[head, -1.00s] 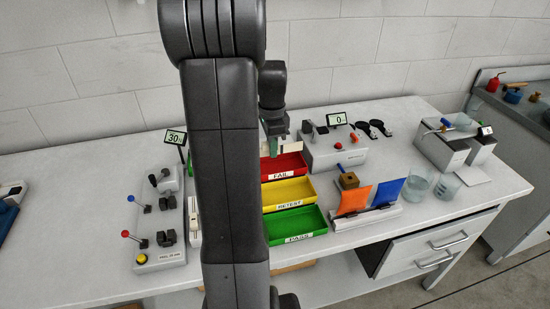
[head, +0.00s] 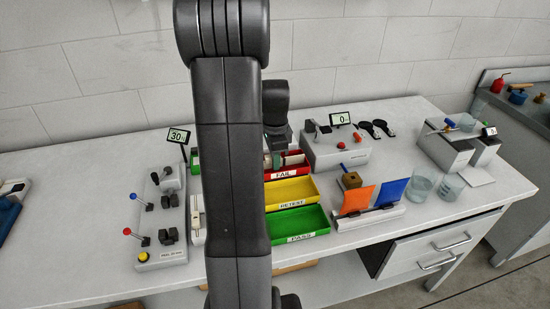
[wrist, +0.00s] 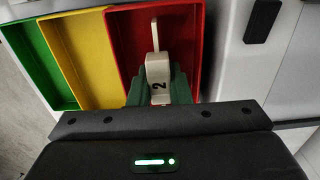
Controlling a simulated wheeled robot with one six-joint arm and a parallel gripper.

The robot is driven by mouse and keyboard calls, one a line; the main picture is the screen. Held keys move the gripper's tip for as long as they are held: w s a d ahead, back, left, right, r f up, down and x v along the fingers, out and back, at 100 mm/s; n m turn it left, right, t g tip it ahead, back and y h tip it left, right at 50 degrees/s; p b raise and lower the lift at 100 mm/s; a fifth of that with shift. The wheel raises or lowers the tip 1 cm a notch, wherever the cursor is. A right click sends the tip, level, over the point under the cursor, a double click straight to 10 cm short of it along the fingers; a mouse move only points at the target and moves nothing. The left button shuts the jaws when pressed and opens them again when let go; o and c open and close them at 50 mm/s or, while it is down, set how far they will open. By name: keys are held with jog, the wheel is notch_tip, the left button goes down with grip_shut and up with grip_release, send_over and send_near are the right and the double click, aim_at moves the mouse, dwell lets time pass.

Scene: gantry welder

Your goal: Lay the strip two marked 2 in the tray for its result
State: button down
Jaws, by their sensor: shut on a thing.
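My gripper (wrist: 159,90) is shut on the pale strip marked 2 (wrist: 157,70), with its greenish fingers on both sides of it. In the wrist view the strip lies over the red tray (wrist: 122,40), its thin end pointing away from the gripper. In the head view the gripper (head: 277,148) is low at the red FAIL tray (head: 285,173), and a pale piece of the strip (head: 294,157) shows within its outline. I cannot tell whether the strip touches the tray floor. My arm hides part of the tray's left side.
The yellow RETEST tray (head: 290,191) and green PASS tray (head: 297,224) stand in front, both empty where visible. A grey device (head: 335,150) with a display stands close right of the red tray. A lever panel (head: 160,225) is left; an orange flap (head: 355,199) stands right.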

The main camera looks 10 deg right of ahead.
jog(key=c, duration=1.3)
grip_release()
jog(key=shift+c, duration=0.2)
notch_tip(320, 180, up, 13)
jog(key=shift+p, duration=0.4)
notch_tip(320, 180, down, 13)
jog(key=shift+f+b, duration=0.15)
jog(key=shift+b, duration=0.3)
jog(key=shift+r, duration=0.3)
